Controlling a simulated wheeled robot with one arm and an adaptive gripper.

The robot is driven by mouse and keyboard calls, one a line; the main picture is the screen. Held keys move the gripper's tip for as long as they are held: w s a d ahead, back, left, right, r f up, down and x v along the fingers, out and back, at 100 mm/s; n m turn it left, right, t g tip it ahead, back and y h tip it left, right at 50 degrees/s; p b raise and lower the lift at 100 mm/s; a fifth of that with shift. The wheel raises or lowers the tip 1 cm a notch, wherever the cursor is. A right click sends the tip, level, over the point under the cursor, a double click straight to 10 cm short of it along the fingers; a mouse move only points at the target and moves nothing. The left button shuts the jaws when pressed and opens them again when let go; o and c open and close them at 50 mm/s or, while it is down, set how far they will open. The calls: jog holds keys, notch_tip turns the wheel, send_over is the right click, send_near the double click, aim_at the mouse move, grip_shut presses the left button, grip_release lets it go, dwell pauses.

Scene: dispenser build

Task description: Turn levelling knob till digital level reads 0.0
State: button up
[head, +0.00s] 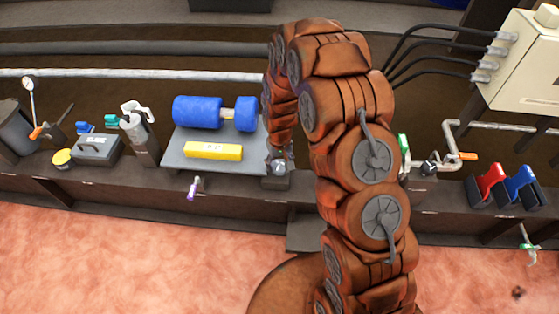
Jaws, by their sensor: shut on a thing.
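A yellow digital level (213,151) lies on a grey plate (190,165), in front of a blue roller. Its small display is too small to read. My arm comes down from above, and my gripper (278,168) points down just right of the plate's right edge. It is shut on what appears to be the levelling knob, which the fingers mostly hide. A small grey block (275,183) shows directly below the fingers.
The blue roller (197,111) lies on the plate behind the level. A purple-handled part (193,188) sticks out in front of the bench. Red (491,180) and blue (520,184) clips stand right.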

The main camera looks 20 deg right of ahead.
aim_at(279, 166)
jog(key=shift+s+f+n+p, duration=0.15)
jog(key=shift+n+p, duration=0.15)
jog(key=shift+n, duration=0.55)
jog(key=shift+s+f+n+p, duration=0.15)
jog(key=shift+n+p, duration=0.15)
jog(key=shift+n, duration=0.55)
jog(key=o, duration=1.2)
jog(key=shift+w+r, duration=0.15)
jog(key=shift+c, duration=0.2)
jog(key=shift+r, duration=0.1)
jog(key=shift+w+r, duration=0.1)
jog(key=shift+r, duration=0.3)
notch_tip(279, 166, up, 11)
